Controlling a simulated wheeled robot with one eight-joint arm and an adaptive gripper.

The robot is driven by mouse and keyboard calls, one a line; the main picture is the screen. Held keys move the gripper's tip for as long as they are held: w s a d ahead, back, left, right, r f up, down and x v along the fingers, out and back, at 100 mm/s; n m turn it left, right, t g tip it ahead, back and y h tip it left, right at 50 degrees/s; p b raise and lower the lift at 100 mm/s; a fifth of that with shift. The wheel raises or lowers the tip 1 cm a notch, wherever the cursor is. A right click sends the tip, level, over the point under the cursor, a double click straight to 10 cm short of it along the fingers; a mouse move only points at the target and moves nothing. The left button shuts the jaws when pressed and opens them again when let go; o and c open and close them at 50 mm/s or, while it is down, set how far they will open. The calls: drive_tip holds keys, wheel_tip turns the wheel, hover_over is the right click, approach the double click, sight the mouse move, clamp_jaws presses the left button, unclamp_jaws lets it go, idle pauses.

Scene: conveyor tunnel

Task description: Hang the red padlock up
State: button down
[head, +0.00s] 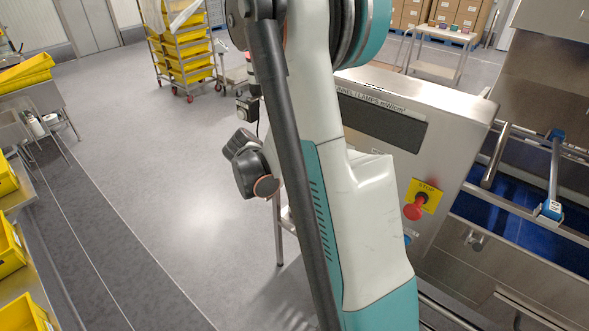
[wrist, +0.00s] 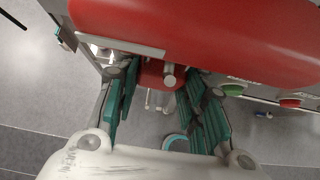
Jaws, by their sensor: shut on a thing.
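In the wrist view, my gripper (wrist: 161,80) has its teal fingers closed in on a small red block, which looks like the red padlock (wrist: 152,73). A short bright metal pin shows against the block, and pale, shiny parts lie just below it. I cannot make out the whole shackle. A large smooth red surface (wrist: 210,25) fills the top of the wrist view, close to the fingertips; I cannot tell what it belongs to. In the head view, my arm hides the gripper and the padlock. No hanging place can be made out clearly.
A steel control cabinet (head: 455,112) with a red stop button (head: 416,208) stands right of my arm, beside a blue conveyor (head: 520,225). A panel with a green button (wrist: 233,89) shows right in the wrist view. Yellow crates (head: 22,315) line the left; floor between is clear.

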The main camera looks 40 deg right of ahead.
drive_tip(key=shift+r, duration=0.45)
drive_tip(key=a+b, duration=0.1)
drive_tip(key=a, duration=0.5)
drive_tip(key=shift+s+a, duration=0.25)
drive_tip(key=shift+a, duration=0.05)
idle(0.6)
idle(0.5)
wheel_tip(320, 180, down, 18)
drive_tip(key=b, duration=1.7)
drive_tip(key=shift+d+b, duration=0.3)
drive_tip(key=shift+b, duration=0.1)
drive_tip(key=shift+d, duration=0.25)
drive_tip(key=shift+w+d+b, duration=0.15)
drive_tip(key=shift+d+b, duration=0.1)
drive_tip(key=shift+d, duration=1.05)
drive_tip(key=shift+w+d+b, duration=0.1)
drive_tip(key=shift+d+b, duration=0.15)
drive_tip(key=shift+d, duration=1)
